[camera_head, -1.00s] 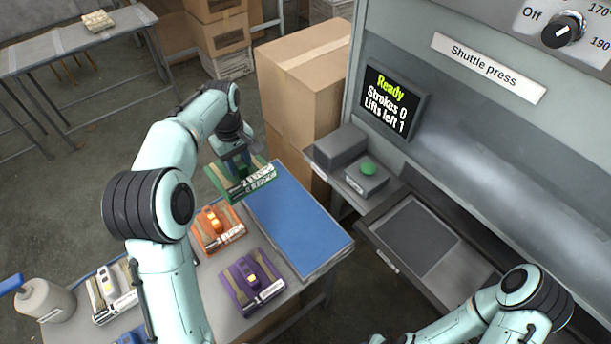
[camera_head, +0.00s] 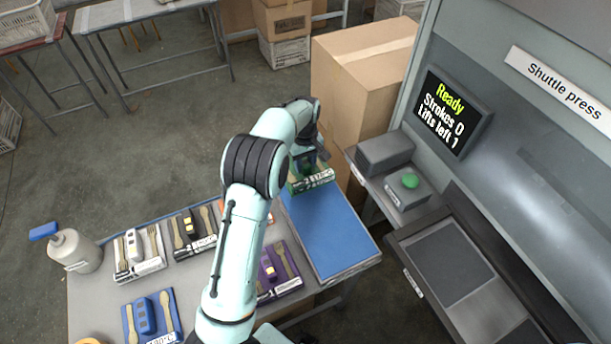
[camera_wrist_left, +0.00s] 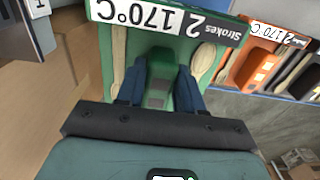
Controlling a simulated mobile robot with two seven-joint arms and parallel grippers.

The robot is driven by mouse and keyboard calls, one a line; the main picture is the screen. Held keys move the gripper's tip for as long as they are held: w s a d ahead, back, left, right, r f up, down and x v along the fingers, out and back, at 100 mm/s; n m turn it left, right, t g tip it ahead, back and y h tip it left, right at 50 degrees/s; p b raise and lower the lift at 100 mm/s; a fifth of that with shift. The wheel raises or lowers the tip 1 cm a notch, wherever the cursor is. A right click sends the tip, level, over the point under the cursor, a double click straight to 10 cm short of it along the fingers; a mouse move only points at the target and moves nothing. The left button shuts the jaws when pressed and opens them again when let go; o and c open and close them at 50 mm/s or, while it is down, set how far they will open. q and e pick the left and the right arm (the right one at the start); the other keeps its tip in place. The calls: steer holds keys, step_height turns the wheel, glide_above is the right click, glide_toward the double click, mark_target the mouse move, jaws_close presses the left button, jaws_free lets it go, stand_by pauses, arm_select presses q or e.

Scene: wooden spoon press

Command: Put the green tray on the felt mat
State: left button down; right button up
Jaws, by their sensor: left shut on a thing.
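My left gripper (camera_head: 308,170) is shut on the green tray (camera_head: 296,186), at the far end of the blue felt mat (camera_head: 328,240). In the left wrist view the blue fingers of this gripper (camera_wrist_left: 160,92) stand on either side of the green block in the middle of the tray (camera_wrist_left: 204,62). Wooden pieces lie beside the block, and the tray's label reads 2 strokes, 170°C. I cannot tell whether the tray touches the mat. The rest of the mat is bare. My right gripper is not in view.
A purple tray (camera_head: 288,271) is left of the mat. The mostly hidden orange tray (camera_wrist_left: 262,62), dark tray (camera_head: 187,243), white tray (camera_head: 141,267) and blue tray (camera_head: 128,322) share the table. Cardboard boxes (camera_head: 345,90) stand behind; the shuttle press (camera_head: 540,150) is at right.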

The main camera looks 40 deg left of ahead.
mark_target(305, 174)
arm_select(q)
steer(key=shift+f, duration=3.05)
steer(key=shift+f, duration=0.2)
steer(key=c, duration=0.7)
jaws_free()
steer(key=shift+r, duration=0.15)
step_height(305, 174, up, 12)
steer(key=shift+r+p, duration=0.1)
steer(key=shift+p, duration=0.25)
